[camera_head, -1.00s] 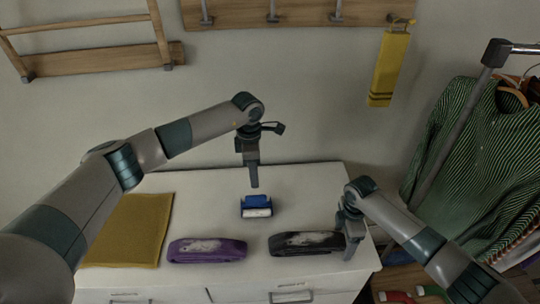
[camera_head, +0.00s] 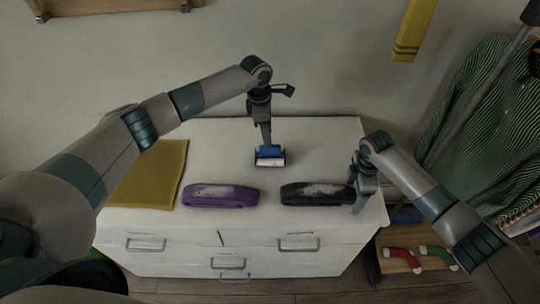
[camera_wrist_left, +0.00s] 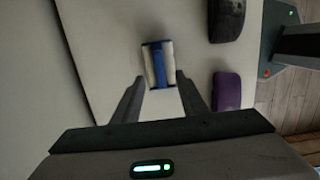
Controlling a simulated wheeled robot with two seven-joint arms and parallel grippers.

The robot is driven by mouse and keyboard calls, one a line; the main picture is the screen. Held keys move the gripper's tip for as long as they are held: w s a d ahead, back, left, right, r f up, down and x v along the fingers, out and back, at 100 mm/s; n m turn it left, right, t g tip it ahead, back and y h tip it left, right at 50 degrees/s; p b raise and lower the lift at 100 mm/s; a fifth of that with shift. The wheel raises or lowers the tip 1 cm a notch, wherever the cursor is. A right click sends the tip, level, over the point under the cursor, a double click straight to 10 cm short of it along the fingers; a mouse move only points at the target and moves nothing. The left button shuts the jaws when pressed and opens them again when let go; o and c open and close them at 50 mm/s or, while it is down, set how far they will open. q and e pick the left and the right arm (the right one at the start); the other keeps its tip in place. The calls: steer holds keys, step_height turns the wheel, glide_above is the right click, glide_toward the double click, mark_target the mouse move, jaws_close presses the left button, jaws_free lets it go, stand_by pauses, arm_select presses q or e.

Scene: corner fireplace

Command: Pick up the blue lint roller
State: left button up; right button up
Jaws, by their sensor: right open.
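The blue lint roller (camera_head: 270,154), with a pale roll, lies on the white dresser top (camera_head: 225,150). My left gripper (camera_head: 266,141) points down just above it in the head view and partly overlaps it. In the left wrist view my left gripper (camera_wrist_left: 160,90) has its two fingers spread apart, and the lint roller (camera_wrist_left: 158,64) lies just beyond the fingertips, lined up with the gap. I cannot tell whether they touch. My right gripper (camera_head: 360,203) is open at the right end of the black pouch, pointing down.
A purple pouch (camera_head: 221,196) and a black pouch (camera_head: 316,194) lie along the dresser's front. A yellow cloth (camera_head: 150,175) lies at the left. Striped clothing (camera_head: 480,115) hangs at the right. The dresser top behind the roller is mostly clear.

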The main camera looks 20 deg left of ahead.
mark_target(270, 153)
arm_select(q)
steer(key=shift+d+f, duration=0.2)
steer(key=shift+f, duration=1.1)
steer(key=shift+w+d+f, duration=0.1)
steer(key=shift+d+f, duration=0.05)
steer(key=shift+f, duration=1.15)
steer(key=shift+w+d+f, duration=0.1)
steer(key=shift+f, duration=1.2)
jaws_close()
